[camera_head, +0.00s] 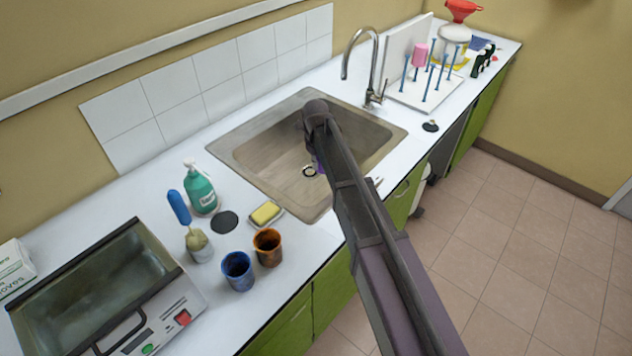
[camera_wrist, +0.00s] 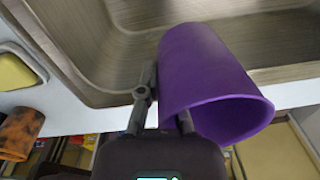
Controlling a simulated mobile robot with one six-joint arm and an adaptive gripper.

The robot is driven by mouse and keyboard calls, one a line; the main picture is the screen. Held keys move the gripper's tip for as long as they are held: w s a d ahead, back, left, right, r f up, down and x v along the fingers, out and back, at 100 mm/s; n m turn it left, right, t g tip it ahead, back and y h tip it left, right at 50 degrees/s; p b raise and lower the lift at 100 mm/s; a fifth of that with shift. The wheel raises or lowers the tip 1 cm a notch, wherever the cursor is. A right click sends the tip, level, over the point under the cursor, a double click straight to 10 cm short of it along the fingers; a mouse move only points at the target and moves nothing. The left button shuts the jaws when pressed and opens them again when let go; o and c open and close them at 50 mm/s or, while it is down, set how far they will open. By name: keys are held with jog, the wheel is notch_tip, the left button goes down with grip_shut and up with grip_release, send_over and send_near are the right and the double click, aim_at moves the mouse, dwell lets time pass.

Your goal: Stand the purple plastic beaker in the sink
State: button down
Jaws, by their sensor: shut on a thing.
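The purple beaker (camera_wrist: 205,65) is in my gripper (camera_wrist: 163,100), which is shut on it near its rim. In the wrist view the beaker is tilted, with its mouth toward the lower right; how the far finger sits at the rim is partly hidden. The sink basin (camera_wrist: 95,70) lies behind the beaker in that view. In the head view my arm reaches over the sink (camera_head: 270,165), and only a sliver of the purple beaker (camera_head: 317,166) shows beneath the wrist, above the basin near the drain. I cannot tell whether it touches the sink floor.
A tap (camera_head: 372,75) and a peg rack (camera_head: 410,90) stand beyond the sink. A yellow sponge (camera_head: 266,213), orange beaker (camera_head: 268,248), blue beaker (camera_head: 238,272) and green bottle (camera_head: 200,190) stand on the near counter. The visible basin looks otherwise empty.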

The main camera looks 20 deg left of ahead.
jog(key=a+f+b, duration=0.3)
jog(key=f+b, duration=0.5)
jog(key=f, duration=0.1)
jog(key=shift+s+f, duration=0.2)
jog(key=shift+s, duration=0.25)
notch_tip(320, 180, down, 6)
jog(key=b, duration=0.6)
jog(key=shift+f, duration=0.15)
jog(key=shift+b, duration=0.3)
jog(key=shift+f+b, duration=1.8)
jog(key=shift+f, duration=0.1)
jog(key=c, duration=1.2)
grip_release()
jog(key=shift+c, duration=0.2)
jog(key=o, duration=0.4)
